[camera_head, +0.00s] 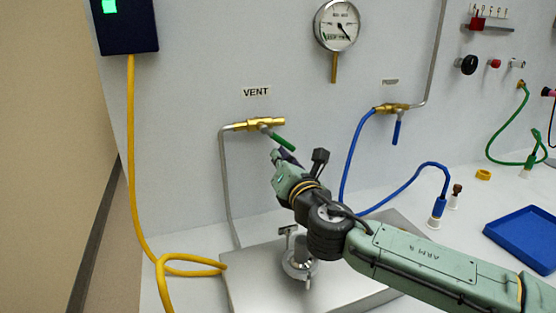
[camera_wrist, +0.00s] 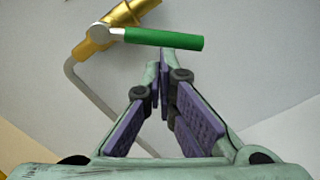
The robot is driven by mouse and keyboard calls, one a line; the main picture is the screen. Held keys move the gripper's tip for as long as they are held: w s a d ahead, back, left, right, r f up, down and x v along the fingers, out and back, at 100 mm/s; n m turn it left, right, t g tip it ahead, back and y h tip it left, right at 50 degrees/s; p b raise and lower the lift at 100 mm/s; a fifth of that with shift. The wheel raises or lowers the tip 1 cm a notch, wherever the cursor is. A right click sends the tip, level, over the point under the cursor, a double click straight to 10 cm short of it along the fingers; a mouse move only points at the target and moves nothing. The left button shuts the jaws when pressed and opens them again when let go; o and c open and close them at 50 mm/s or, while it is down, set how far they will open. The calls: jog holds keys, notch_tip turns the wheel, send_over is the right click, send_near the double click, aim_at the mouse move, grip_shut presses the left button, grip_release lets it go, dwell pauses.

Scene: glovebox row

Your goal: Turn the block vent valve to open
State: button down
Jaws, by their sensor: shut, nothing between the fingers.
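The vent valve (camera_head: 262,124) is a brass body on the wall below a VENT label (camera_head: 256,91). Its green lever (camera_head: 279,140) slants down to the right in the head view. In the wrist view the brass body (camera_wrist: 108,32) is at the upper left, and the green lever (camera_wrist: 165,39) runs right from it. My gripper (camera_head: 278,156) is just below the lever. In the wrist view my gripper (camera_wrist: 160,65) has its purple-padded fingers together at the tips, close to the lever's underside. I cannot tell whether they touch it.
A second brass valve (camera_head: 392,108) with a blue handle is to the right. A gauge (camera_head: 337,25) hangs above. A grey plate (camera_head: 250,275) lies below my arm. A yellow cable (camera_head: 131,160) hangs at left, and a blue tray (camera_head: 525,235) stands at right.

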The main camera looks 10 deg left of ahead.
aim_at(292, 146)
jog(key=shift+w+d+r+n+b, duration=0.4)
jog(key=shift+d+r+n, duration=0.2)
jog(key=shift+n, duration=0.5)
jog(key=shift+w+d+r+n+b, duration=0.35)
jog(key=shift+d+r+n, duration=0.2)
jog(key=shift+n, duration=0.55)
jog(key=shift+d+r, duration=0.1)
